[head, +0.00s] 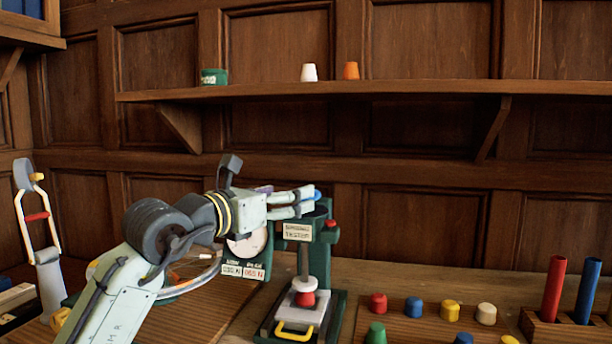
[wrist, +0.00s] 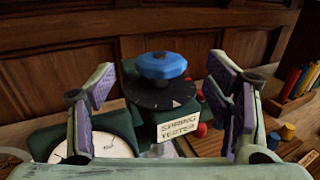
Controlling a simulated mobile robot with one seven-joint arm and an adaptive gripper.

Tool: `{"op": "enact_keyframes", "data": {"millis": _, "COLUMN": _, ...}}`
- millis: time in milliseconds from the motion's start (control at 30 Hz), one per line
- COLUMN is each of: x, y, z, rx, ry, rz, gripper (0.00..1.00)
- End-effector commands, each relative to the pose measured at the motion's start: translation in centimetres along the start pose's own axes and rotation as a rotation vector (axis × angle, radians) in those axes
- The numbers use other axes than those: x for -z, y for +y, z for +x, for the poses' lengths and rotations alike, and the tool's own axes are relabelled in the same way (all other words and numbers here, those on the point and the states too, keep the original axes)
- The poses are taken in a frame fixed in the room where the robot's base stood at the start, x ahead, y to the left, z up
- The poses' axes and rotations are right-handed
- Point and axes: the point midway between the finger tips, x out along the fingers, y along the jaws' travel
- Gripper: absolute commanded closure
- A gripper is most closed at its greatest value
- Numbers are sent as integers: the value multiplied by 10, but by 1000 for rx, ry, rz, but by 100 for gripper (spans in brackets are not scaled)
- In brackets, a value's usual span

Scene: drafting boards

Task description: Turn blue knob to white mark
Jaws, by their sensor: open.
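The blue knob (wrist: 162,66) sits on a dark round dial (wrist: 155,92) atop the green spring tester (wrist: 205,137). A small pale mark (wrist: 176,103) shows on the dial's near edge, a little right of centre. I cannot make out a pointer on the knob. My gripper (wrist: 161,82) is open, with purple-padded fingers to the left and right of the knob, apart from it. In the head view my gripper (head: 306,201) is at the top of the tester (head: 331,236), and only a bit of the blue knob (head: 318,194) shows behind it.
A round white gauge (head: 246,246) is left of the tester's column. The tester has a red-and-white plunger (head: 304,293) and yellow handle (head: 294,332). Coloured pegs stand in a wooden board (head: 413,330) at right, near red (head: 554,289) and blue (head: 587,291) tubes. A shelf (head: 430,88) runs above.

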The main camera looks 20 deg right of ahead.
Motion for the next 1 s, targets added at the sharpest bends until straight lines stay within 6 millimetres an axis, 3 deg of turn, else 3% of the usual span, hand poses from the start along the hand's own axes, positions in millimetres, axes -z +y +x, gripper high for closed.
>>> {"op": "enact_keyframes", "data": {"millis": 200, "x": -1, "y": -1, "z": 42, "rx": 3, "ry": 2, "rz": -1, "gripper": 29}}
{"op": "enact_keyframes", "data": {"millis": 400, "x": 1, "y": -1, "z": 60, "rx": 1, "ry": 1, "rz": 0, "gripper": 29}}
{"op": "enact_keyframes", "data": {"millis": 733, "x": 1, "y": -1, "z": 63, "rx": 1, "ry": 0, "rz": 0, "gripper": 29}}
{"op": "enact_keyframes", "data": {"millis": 1000, "x": 1, "y": -1, "z": 63, "rx": 1, "ry": 0, "rz": 0, "gripper": 46}}
